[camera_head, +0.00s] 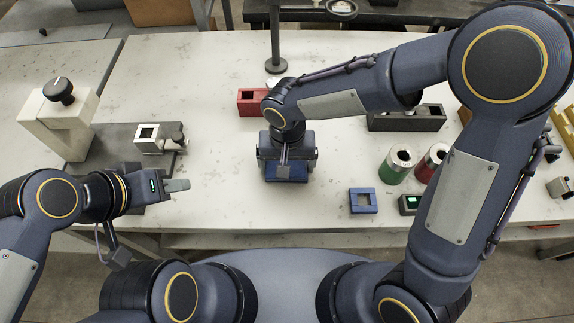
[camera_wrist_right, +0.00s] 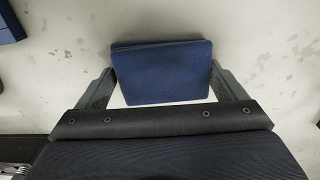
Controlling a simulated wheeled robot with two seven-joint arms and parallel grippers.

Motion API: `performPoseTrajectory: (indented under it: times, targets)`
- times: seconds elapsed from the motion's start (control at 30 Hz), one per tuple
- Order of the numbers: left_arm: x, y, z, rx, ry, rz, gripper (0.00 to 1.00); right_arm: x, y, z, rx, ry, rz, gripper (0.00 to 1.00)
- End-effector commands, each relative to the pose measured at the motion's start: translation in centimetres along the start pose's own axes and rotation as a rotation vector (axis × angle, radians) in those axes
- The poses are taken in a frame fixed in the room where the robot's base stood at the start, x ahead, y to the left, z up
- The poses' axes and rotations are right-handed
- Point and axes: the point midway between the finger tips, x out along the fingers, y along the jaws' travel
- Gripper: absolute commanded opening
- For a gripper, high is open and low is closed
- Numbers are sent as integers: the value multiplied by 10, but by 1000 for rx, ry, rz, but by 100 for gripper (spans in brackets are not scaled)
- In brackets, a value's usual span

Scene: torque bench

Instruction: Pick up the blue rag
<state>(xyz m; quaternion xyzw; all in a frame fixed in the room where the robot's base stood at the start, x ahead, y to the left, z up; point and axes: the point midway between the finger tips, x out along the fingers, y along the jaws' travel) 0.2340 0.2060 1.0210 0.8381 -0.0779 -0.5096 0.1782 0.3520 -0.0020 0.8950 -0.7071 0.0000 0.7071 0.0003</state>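The blue rag (camera_wrist_right: 162,72) is a flat, dark blue folded rectangle on the pale bench top. In the right wrist view it lies between the two spread fingers of my right gripper (camera_wrist_right: 163,82), close to both fingers; I cannot tell whether they touch it. In the head view the rag (camera_head: 286,179) shows only partly beneath my right gripper (camera_head: 287,166), whose body and wrist hide the rest. My left gripper (camera_head: 178,186) is over the left front of the bench, away from the rag; its finger gap is not clear.
A blue square frame (camera_head: 363,200), a green can (camera_head: 394,168) and a red can (camera_head: 428,166) stand right of the rag. A red block (camera_head: 251,102) is behind it. A white clamp-like fixture (camera_head: 58,120) stands at left. The bench between the grippers is clear.

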Motion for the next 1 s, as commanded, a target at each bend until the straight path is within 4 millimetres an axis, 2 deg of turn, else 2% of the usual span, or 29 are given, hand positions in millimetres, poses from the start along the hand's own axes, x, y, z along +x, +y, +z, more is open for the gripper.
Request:
performPoseTrajectory:
  times: [0.03,0.13,0.37,0.53,0.7,0.77,0.97,1.0]
  targets:
    - [0,0,0,0,0,0,36,0,0,0,0,0,0,80]
    - [0,0,0,0,0,0,36,0,0,0,0,0,0,69]
    - [-1,0,0,0,0,0,36,-1,0,0,0,0,0,68]
    - [-8,4,-4,0,0,0,36,-13,0,0,0,1,0,68]
    - [-26,12,-13,0,0,0,36,-42,-1,0,-1,2,-1,68]
    - [-30,14,-15,0,0,0,36,-51,-12,5,-6,2,0,68]
    - [-55,25,-28,0,0,0,36,-100,-47,22,-7,3,-1,68]
    - [-54,25,-28,0,1,0,36,-101,-57,26,-8,2,1,68]
